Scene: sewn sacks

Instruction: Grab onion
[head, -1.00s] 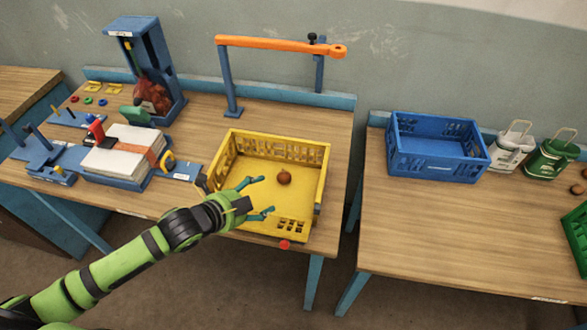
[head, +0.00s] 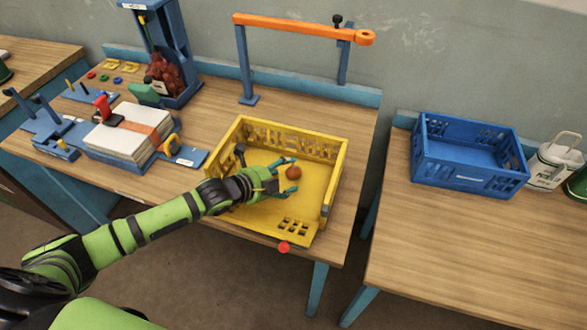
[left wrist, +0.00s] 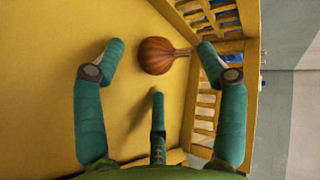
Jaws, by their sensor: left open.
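A brown onion (head: 293,173) lies on the floor of the yellow crate (head: 335,185). My left gripper (head: 282,179) reaches into the crate from the left, its teal fingers spread close beside the onion. In the left wrist view the onion (left wrist: 157,55) lies between and just beyond the tips of the open fingers (left wrist: 160,65), with its stem pointing right. I cannot tell whether a finger touches it. The right gripper is not in view.
The crate's walls surround the left gripper, and a red knob (head: 284,247) is at its front edge. An orange bar (head: 300,27) on blue posts stands behind. A stack of white sacks (head: 122,133) is left. A blue crate (head: 470,155) sits on the right table, whose front is clear.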

